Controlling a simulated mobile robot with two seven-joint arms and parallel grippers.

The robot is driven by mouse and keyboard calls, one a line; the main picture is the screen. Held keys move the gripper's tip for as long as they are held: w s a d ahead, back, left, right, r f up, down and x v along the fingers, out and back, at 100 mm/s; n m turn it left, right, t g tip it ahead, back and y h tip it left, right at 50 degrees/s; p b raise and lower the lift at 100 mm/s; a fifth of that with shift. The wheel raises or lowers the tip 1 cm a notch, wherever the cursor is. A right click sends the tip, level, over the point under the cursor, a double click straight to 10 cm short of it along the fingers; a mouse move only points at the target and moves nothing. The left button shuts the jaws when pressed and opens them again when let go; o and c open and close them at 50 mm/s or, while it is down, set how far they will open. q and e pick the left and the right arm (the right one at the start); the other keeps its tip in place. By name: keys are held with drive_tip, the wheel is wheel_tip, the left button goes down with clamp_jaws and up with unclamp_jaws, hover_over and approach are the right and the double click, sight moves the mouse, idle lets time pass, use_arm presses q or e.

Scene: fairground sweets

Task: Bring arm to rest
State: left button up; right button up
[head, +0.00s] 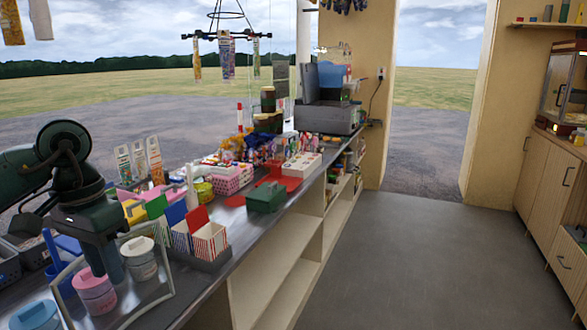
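My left arm comes in from the left, dark green, and bends down over the near end of the counter (262,255). My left gripper (106,264) points down among the jars and the clear framed panel there. Its fingers are partly hidden, and I cannot tell whether they are apart or hold anything. A pink-lidded jar (95,292) and a cream-lidded jar (139,259) stand close to the fingers; I cannot tell whether they touch. My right gripper is not in view.
A blue-lidded jar (35,316) stands at the near left. Striped boxes (209,240) in a dark tray, a green box (265,197) and a white tray (301,165) crowd the counter. A rack with hanging bags (227,55) is above. The floor (420,240) to the right is clear.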

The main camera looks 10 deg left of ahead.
use_arm(q)
drive_tip(key=d+f+n+g+h, duration=0.2)
drive_tip(key=d+f+h, duration=0.35)
drive_tip(key=d, duration=0.65)
drive_tip(key=s+d+n+t+h, duration=0.2)
drive_tip(key=d+n+t+h, duration=0.4)
drive_tip(key=d+n+h, duration=1.45)
drive_tip(key=w+a+f+m+t+y, duration=0.1)
drive_tip(key=a+f+m+t+y, duration=0.35)
drive_tip(key=m, duration=0.75)
drive_tip(key=a+f+m+t+y+p, duration=0.15)
drive_tip(key=f+m+t+y, duration=0.3)
drive_tip(key=m+y, duration=0.5)
drive_tip(key=w+a+f+m+t+y, duration=0.1)
drive_tip(key=a+f+m+t+y, duration=0.4)
drive_tip(key=m, duration=0.8)
drive_tip(key=s+a+f+n+g+y, duration=0.1)
drive_tip(key=s+f+n+g+y, duration=0.1)
drive_tip(key=s+f+n, duration=0.3)
drive_tip(key=s+a+f+n+g+y, duration=0.1)
drive_tip(key=s+f+n+g, duration=0.4)
drive_tip(key=f, duration=0.5)
drive_tip(key=shift+s+a+n+y, duration=0.4)
drive_tip(key=shift+s+n+y, duration=0.15)
drive_tip(key=shift+n, duration=0.35)
